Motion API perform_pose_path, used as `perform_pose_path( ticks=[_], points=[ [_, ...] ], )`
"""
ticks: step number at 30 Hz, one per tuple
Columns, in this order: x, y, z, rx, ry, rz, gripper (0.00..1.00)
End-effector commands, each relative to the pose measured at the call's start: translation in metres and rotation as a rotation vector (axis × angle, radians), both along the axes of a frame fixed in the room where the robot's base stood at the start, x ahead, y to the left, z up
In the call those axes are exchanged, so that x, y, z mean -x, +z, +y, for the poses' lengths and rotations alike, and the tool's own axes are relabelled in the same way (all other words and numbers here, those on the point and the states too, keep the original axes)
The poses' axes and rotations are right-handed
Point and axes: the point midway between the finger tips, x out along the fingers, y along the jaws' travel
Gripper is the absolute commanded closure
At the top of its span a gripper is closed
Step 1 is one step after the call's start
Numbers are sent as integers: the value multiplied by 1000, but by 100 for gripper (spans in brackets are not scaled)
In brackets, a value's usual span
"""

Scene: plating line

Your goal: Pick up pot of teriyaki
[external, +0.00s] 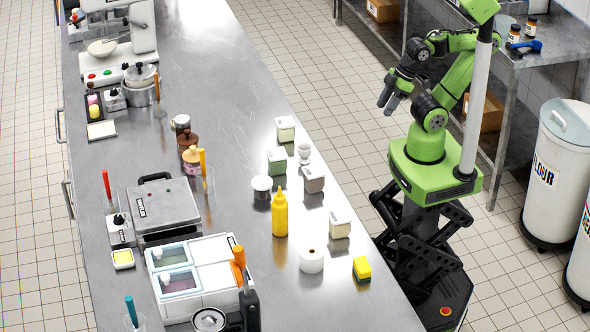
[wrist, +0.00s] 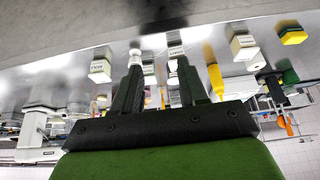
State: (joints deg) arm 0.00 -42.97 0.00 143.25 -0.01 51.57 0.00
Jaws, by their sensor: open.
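The wrist view shows the scene upside down, with labelled pots to the left (wrist: 100,70), between the fingers and the bottle (wrist: 175,44), and to the right (wrist: 244,46). My gripper (external: 387,94) is open and empty, in the air over the aisle, apart from the counter. Its fingers also show in the wrist view (wrist: 159,75).
A yellow squeeze bottle (external: 280,215), a white roll (external: 312,260), a yellow sponge (external: 362,268), a white egg cup (external: 304,153) and a round lidded pot (external: 262,187) stand near the square pots. A grill press (external: 178,208) is behind. The counter's far end has bare room.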

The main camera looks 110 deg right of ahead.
Motion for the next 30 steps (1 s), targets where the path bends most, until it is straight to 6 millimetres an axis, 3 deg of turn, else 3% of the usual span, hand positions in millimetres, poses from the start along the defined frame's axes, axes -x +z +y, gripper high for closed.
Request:
perform_pose_path(
  ticks=[4, 15, 23, 26, 30],
  points=[
    [0, 0, 0, 0, 0, 0, 57],
    [0, 0, 0, 0, 0, 0, 2],
    [0, 1, 0, 0, 0, -1, 2],
    [-1, 16, 0, 0, 0, -6, 2],
    [-7, 55, -1, 4, 26, -4, 2]
  ],
)
